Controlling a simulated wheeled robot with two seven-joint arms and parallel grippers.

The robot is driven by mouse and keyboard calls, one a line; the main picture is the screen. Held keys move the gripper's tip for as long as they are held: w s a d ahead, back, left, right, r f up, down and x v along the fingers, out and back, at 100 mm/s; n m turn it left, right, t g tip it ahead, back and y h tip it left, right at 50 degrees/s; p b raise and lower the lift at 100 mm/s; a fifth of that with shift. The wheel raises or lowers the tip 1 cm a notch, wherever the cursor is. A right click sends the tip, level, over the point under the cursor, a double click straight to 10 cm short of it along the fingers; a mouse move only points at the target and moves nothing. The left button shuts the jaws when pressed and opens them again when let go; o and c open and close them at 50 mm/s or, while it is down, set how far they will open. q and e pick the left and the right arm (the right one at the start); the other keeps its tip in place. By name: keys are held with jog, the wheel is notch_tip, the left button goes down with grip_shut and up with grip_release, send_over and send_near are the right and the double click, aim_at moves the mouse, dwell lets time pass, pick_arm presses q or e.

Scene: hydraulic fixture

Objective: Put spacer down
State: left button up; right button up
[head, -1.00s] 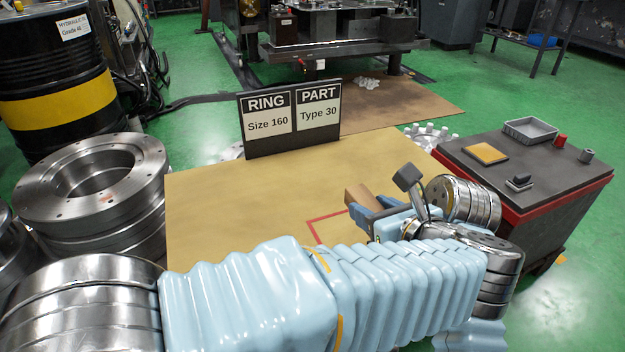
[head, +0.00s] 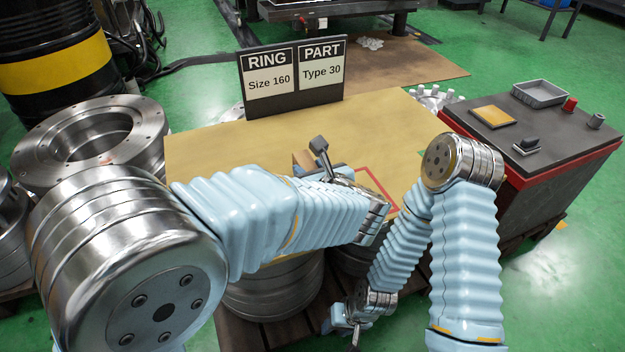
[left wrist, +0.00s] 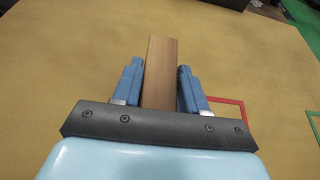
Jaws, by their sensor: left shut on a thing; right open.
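The spacer, a brown wooden block (left wrist: 160,62), sits between the two blue fingers of my left gripper (left wrist: 160,82) in the left wrist view. The fingers are shut on it. In the head view a small part of the spacer (head: 303,158) shows beyond my left wrist, over the tan table top (head: 230,150); most of my left gripper is hidden there. I cannot tell whether the spacer touches the table. My right gripper (head: 346,328) is low at the front of the head view, open, with no object visible in it.
A red outline (head: 380,180) is marked on the table, right of my left gripper. A sign (head: 292,75) stands at the back edge. Metal rings (head: 95,140) are stacked at left. A dark cabinet (head: 560,130) with a grey tray (head: 540,93) stands at right. The table's middle is clear.

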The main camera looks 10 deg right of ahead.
pick_arm(q)
notch_tip(320, 180, down, 2)
jog(key=shift+s+d+f, duration=0.1)
jog(key=shift+f, duration=0.1)
jog(key=o, duration=1.1)
jog(key=v, duration=1.2)
jog(key=shift+r, duration=0.1)
